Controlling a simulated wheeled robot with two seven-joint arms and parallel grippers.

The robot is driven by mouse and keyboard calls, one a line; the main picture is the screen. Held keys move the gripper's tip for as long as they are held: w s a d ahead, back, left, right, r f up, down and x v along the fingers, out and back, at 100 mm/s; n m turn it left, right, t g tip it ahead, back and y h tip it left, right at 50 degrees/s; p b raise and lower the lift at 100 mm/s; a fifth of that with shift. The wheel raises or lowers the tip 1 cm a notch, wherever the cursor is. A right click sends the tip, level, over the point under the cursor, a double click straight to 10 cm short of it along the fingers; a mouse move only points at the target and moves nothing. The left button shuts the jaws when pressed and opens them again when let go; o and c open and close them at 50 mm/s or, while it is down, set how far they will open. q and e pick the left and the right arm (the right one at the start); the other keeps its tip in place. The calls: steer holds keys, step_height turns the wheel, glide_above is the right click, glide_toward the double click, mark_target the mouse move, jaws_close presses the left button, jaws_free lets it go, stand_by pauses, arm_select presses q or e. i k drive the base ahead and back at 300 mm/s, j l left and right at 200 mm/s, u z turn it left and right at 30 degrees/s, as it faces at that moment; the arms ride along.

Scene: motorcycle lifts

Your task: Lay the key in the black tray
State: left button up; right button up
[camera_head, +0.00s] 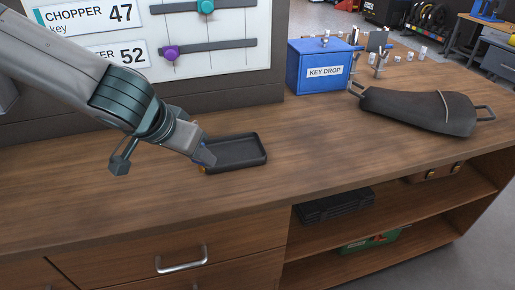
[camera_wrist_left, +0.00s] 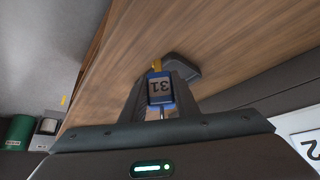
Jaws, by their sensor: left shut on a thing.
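My left gripper (camera_head: 205,158) is at the left end of the black tray (camera_head: 238,151), which lies flat on the wooden counter. In the left wrist view its fingers are shut on the key, whose blue tag (camera_wrist_left: 161,90) reads "31" and whose yellow part (camera_wrist_left: 157,66) sticks out past the fingertips. In the head view only a small yellow bit of the key (camera_head: 204,170) shows under the fingers. The tray (camera_wrist_left: 186,69) is partly hidden behind the fingers in the wrist view. I cannot tell whether the key touches the tray. My right gripper is not in view.
A blue "KEY DROP" box (camera_head: 320,66) stands at the back of the counter. A dark padded seat-like piece (camera_head: 418,110) lies to the right. A board with sliders (camera_head: 206,40) rises behind the tray. The counter in front of the tray is clear.

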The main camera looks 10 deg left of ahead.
mark_target(233, 154)
steer(key=i+l+u, duration=0.1)
steer(key=l, duration=0.4)
steer(key=i+l, duration=0.1)
steer(key=l, duration=0.4)
steer(key=i+l+u, duration=0.15)
steer(key=l, duration=0.35)
